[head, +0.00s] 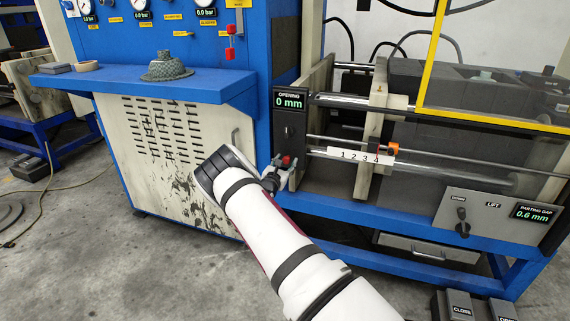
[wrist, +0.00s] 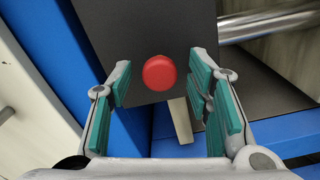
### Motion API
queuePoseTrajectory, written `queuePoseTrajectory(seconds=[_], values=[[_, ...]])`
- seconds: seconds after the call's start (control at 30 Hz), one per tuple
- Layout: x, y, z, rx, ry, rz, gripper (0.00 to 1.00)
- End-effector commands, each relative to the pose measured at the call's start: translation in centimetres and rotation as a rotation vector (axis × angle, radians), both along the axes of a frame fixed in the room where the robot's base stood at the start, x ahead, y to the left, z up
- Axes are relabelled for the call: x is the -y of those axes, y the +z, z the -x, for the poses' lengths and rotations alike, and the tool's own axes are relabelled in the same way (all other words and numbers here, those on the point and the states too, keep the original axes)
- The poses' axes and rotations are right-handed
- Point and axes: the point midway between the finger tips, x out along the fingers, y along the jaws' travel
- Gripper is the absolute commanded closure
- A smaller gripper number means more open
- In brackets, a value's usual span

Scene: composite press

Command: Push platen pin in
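A red round knob (wrist: 160,73), which looks like the platen pin's head, shows in front of a dark grey plate (wrist: 140,30) in the wrist view. It also shows as a small red spot (head: 287,160) at the press's left end in the head view. My gripper (wrist: 163,66) is open, its teal-padded fingers standing apart on both sides of the knob with visible gaps. I cannot tell how deep the knob lies relative to the fingertips. In the head view, my gripper (head: 275,174) is at the press's left end plate. The pin's shaft is hidden.
The press has a display reading 0 mm (head: 290,101), steel rods and a number scale (head: 362,157) with an orange piece (head: 393,148). A yellow-framed guard (head: 431,60) stands right. A blue cabinet with a ledge (head: 150,88) is left.

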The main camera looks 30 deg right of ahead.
Motion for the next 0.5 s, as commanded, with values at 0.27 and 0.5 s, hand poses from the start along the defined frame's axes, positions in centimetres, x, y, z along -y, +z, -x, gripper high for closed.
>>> queuePoseTrajectory(seconds=[0.27,0.5], values=[[-1.3,0.0,0.8,-0.001,0.001,0.000,0.54],[-5.0,0.0,3.7,-0.002,0.001,-0.001,0.54]])
